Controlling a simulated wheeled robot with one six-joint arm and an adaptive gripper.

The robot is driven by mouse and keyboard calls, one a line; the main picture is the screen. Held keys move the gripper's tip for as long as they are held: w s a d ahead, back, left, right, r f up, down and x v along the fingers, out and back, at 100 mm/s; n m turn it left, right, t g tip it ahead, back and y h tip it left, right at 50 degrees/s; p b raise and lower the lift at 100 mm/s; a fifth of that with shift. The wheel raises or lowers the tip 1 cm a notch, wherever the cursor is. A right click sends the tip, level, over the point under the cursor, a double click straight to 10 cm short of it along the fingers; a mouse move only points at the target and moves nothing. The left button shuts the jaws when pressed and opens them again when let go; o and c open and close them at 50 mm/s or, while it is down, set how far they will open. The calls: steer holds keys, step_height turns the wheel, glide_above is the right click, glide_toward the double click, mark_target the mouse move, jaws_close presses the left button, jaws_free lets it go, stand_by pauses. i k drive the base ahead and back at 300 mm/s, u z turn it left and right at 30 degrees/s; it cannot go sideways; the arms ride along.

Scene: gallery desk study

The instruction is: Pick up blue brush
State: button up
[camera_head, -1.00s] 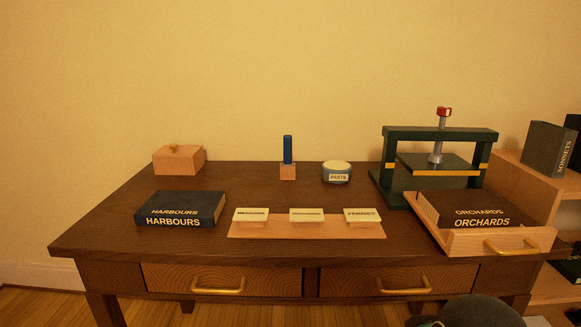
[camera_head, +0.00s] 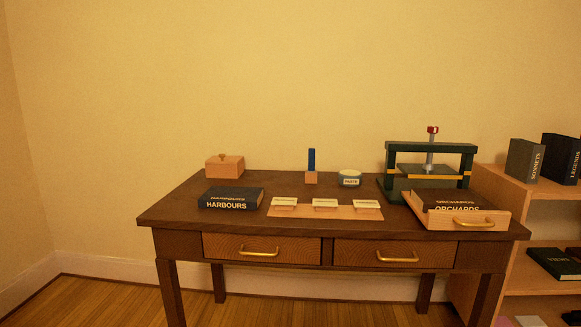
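The blue brush (camera_head: 311,160) stands upright at the back middle of the dark wooden desk (camera_head: 185,211). Its blue handle points up from a small light wooden block (camera_head: 311,178), which may be its base or a holder; I cannot tell which. The wall is behind it and nothing covers it in this view. My gripper is not in view.
A paste tub (camera_head: 349,179) stands just right of the brush, and a green press (camera_head: 388,165) is further right. A wooden box (camera_head: 225,167) is at the back left. The Harbours book (camera_head: 231,198), a label board (camera_head: 372,213) and the Orchards tray (camera_head: 462,222) line the front. Shelves (camera_head: 500,187) stand right.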

mark_target(311, 162)
steer(key=u, duration=0.55)
steer(key=i, duration=0.6)
steer(key=u, duration=0.3)
